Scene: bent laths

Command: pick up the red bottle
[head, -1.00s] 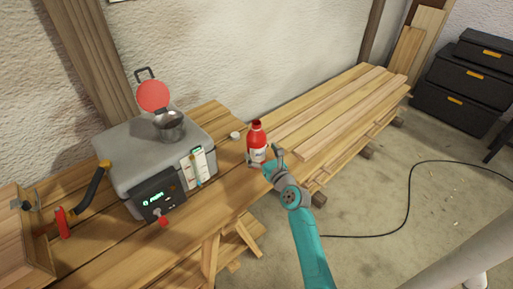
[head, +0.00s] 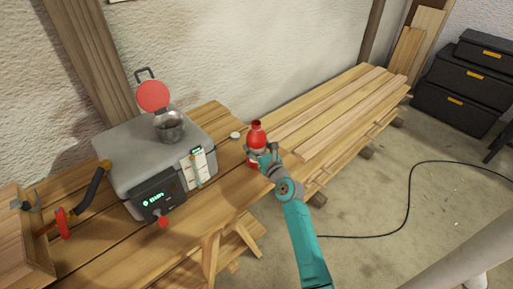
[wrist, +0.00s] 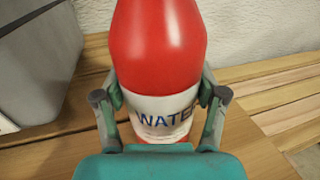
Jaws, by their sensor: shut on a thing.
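The red bottle (head: 257,136) stands upright on the wooden bench, to the right of the grey box. In the wrist view the bottle (wrist: 160,45) fills the middle, with a white label reading "WATE", the rest cut off by the curve. My gripper (head: 257,157) is at the bottle's lower half, its fingers on either side. In the wrist view my gripper (wrist: 162,98) is shut on the bottle at the label. The bottle's base is mostly hidden by my gripper.
The grey box (head: 135,150) with a display, a metal cup (head: 170,127) and a red disc (head: 153,96) stands left of the bottle. Wooden laths (head: 335,110) lie to the right.

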